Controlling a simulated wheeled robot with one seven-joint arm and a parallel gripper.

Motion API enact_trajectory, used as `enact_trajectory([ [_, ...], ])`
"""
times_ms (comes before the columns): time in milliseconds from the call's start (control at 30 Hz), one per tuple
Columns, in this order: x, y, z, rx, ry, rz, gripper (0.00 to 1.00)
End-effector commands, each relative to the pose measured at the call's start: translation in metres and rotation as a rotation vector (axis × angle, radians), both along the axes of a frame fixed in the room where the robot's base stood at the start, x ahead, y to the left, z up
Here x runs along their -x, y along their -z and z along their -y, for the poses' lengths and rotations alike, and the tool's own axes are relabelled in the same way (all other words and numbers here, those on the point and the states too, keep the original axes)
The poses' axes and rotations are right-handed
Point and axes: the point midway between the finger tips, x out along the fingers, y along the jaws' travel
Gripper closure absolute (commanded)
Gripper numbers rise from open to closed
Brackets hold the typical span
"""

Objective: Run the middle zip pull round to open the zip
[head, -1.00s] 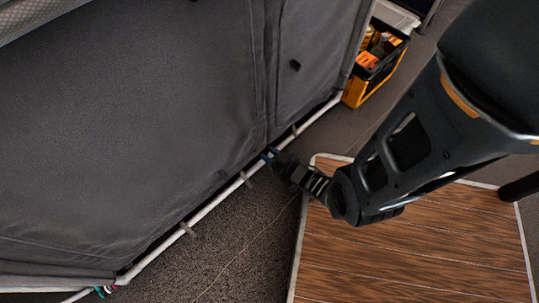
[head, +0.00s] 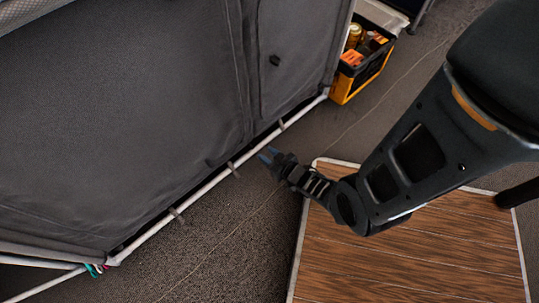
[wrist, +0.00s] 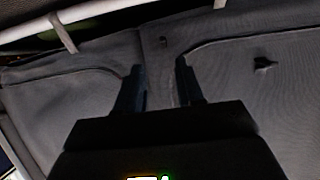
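The dark grey fabric front (head: 110,110) of the kitchen unit fills the left of the head view. A vertical seam runs down it, and curved zip lines show either side of the seam in the wrist view. A small dark tab (wrist: 163,42) hangs near the seam beyond my fingertips; it may be the middle zip pull, but it is too small to be sure. A larger dark toggle (head: 274,60) sits on the right panel, also in the wrist view (wrist: 263,64). My gripper (head: 267,155) is open and empty, just off the fabric's lower edge. Its fingers (wrist: 158,68) stand apart with fabric behind them.
A pale frame pole (head: 205,188) with fabric loops runs along the bottom of the fabric. A wood-topped table (head: 400,250) lies under my arm. A yellow-and-black crate (head: 360,75) of goods stands at the back. Carpet (head: 225,240) lies clear between pole and table.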

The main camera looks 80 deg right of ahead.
Motion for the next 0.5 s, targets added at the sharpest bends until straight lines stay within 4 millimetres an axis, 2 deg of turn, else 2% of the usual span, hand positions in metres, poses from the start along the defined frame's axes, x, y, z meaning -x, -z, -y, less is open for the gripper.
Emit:
enact_trajectory([
  [267,-0.0003,-0.0001,0.0001,0.0,0.0,0.0,0.63],
  [500,0.0002,0.0077,-0.0045,0.004,-0.006,-0.001,0.63],
])
